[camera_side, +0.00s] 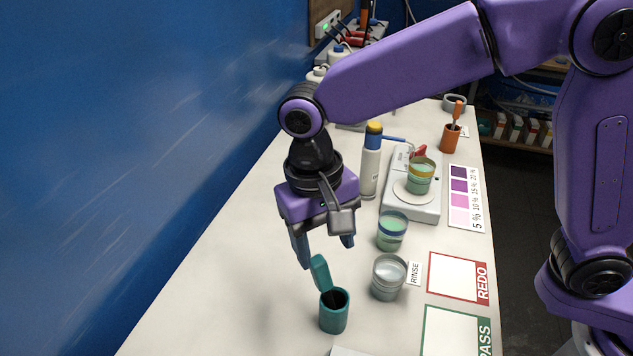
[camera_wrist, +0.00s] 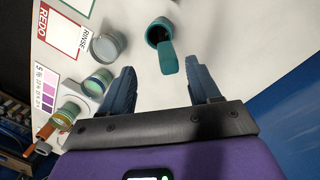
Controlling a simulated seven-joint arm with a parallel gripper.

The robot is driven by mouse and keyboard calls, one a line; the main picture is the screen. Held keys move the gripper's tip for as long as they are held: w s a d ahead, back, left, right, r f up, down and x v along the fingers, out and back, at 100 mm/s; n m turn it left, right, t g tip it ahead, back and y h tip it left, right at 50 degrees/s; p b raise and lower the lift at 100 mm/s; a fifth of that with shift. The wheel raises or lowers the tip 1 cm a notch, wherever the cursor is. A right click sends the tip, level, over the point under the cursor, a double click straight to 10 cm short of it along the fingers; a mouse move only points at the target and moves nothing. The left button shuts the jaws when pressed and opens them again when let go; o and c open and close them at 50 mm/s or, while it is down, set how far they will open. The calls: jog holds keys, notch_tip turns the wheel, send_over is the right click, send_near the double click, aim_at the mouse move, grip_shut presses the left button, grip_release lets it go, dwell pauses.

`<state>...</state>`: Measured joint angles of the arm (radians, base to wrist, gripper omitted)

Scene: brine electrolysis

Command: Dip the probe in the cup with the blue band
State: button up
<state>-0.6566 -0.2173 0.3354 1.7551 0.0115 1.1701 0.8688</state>
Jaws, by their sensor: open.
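The probe with a teal handle (camera_side: 320,273) stands tilted in a dark teal holder (camera_side: 333,316) at the front of the table. The handle (camera_wrist: 167,58) also shows in the wrist view, rising from the holder. My gripper (camera_side: 327,252) is open and empty just above the handle. In the wrist view the handle lies ahead of the gap between my fingers (camera_wrist: 162,84), apart from both. The cup with the blue band (camera_side: 392,232) stands on the table behind the rinse cup, with greenish liquid in it. The probe's lower end is hidden inside the holder.
A clear rinse cup (camera_side: 388,278) stands right of the holder. A yellow-banded cup (camera_side: 421,176) sits on a white device (camera_side: 412,207). A white bottle (camera_side: 371,165) stands left of that device. REDO (camera_side: 458,278) and PASS (camera_side: 456,335) areas lie at the right. Table left of the holder is clear.

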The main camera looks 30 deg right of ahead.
notch_tip(320, 180, up, 11)
jog(key=shift+w+a, duration=0.45)
dwell(0.5)
